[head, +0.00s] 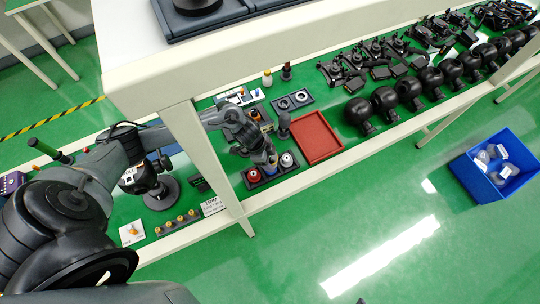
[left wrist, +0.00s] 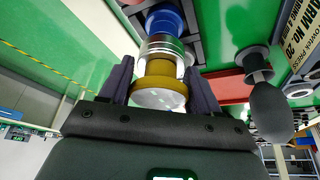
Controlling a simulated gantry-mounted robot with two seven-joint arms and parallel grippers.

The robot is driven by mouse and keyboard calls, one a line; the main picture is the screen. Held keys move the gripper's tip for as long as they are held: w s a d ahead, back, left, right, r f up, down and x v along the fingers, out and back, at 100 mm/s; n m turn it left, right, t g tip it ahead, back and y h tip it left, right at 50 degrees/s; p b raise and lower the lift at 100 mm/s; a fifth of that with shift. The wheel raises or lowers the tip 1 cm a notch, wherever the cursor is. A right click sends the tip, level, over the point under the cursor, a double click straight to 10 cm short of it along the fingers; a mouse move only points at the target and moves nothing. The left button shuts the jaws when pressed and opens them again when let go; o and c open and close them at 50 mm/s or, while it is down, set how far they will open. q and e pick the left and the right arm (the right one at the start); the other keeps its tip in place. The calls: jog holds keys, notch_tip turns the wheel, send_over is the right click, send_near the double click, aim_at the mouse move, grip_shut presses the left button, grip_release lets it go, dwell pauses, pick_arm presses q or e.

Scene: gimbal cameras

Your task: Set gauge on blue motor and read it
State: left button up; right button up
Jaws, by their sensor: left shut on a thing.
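My left gripper (head: 270,164) is over the dark motor tray (head: 267,180) on the bench, between a red motor (head: 254,176) and a white-silver one (head: 287,160). In the left wrist view, the gripper (left wrist: 160,78) is shut on a round brass-coloured gauge (left wrist: 160,94) with a pale face towards the camera. The face's reading is not legible. Just beyond the gauge, in line with it, is the blue motor (left wrist: 165,22) with a silver collar (left wrist: 162,46). The gauge appears against the collar; I cannot tell if it is fully seated. My right gripper is not in view.
A red tray (head: 318,137) lies right of the motor tray. A dark knobbed post (head: 284,124) stands close beside the gripper; its dark bulb (left wrist: 271,112) is near in the wrist view. A bench post (head: 207,150) and upper shelf are close to the arm.

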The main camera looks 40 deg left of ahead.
pick_arm(q)
jog(key=shift+f+b, duration=0.7)
jog(key=shift+f, duration=0.55)
jog(key=o, duration=1.3)
jog(key=shift+c, duration=0.2)
jog(key=shift+r, duration=0.1)
jog(key=shift+s+a+r, duration=0.1)
jog(key=shift+a+r, duration=0.05)
jog(key=shift+r, duration=0.35)
jog(key=p+v, duration=0.1)
jog(key=v, duration=0.8)
jog(key=shift+r, duration=0.3)
jog(key=shift+s+a, duration=0.1)
